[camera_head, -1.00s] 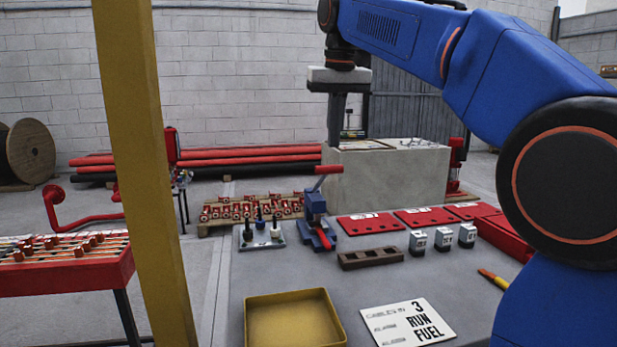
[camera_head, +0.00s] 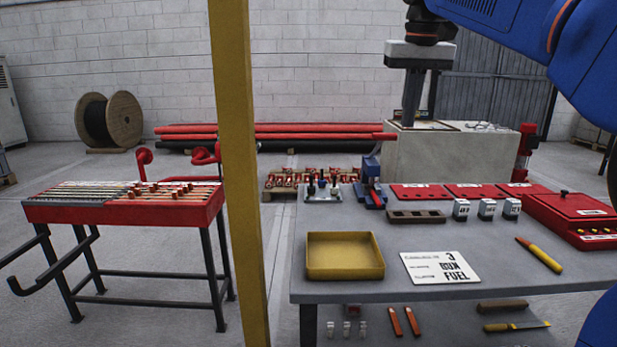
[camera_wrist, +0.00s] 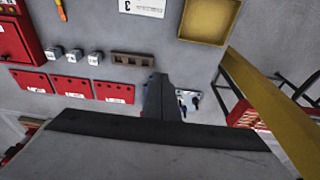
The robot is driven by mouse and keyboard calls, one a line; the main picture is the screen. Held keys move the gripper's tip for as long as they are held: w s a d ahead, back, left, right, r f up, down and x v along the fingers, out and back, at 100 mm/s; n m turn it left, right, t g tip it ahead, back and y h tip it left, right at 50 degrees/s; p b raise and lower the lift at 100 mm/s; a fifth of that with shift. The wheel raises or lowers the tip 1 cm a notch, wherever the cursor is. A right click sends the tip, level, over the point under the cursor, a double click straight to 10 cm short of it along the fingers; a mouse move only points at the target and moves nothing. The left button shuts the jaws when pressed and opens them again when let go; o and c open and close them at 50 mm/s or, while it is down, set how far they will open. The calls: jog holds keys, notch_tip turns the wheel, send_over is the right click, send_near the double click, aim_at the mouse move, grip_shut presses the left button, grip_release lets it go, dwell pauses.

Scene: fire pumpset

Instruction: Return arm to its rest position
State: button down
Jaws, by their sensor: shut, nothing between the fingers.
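My blue arm reaches in from the upper right in the head view. My gripper (camera_head: 411,116) hangs from it, pointing down, above the back of the grey workbench (camera_head: 470,262). It is shut with nothing between the fingers. In the wrist view my gripper (camera_wrist: 163,98) shows as dark closed fingers over the bench top, apart from the things on it. In the head view it stands in front of a pale concrete block (camera_head: 455,152) behind the bench, and hides a part of it.
The bench holds a yellow tray (camera_head: 345,257), a white sign card (camera_head: 441,267), red plates (camera_head: 420,192), a red box (camera_head: 575,219) and a blue-red press tool (camera_head: 371,180). A yellow post (camera_head: 240,180) stands left of it. A red rack table (camera_head: 125,212) stands further left.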

jog(key=s+d+f+t, duration=0.1)
jog(key=s+d+f, duration=0.2)
jog(key=s+f, duration=1.2)
jog(key=s+d+f+t, duration=0.1)
jog(key=s+d+f, duration=0.3)
jog(key=s+f, duration=1.1)
notch_tip(320, 180, down, 8)
jog(key=shift+t, duration=0.3)
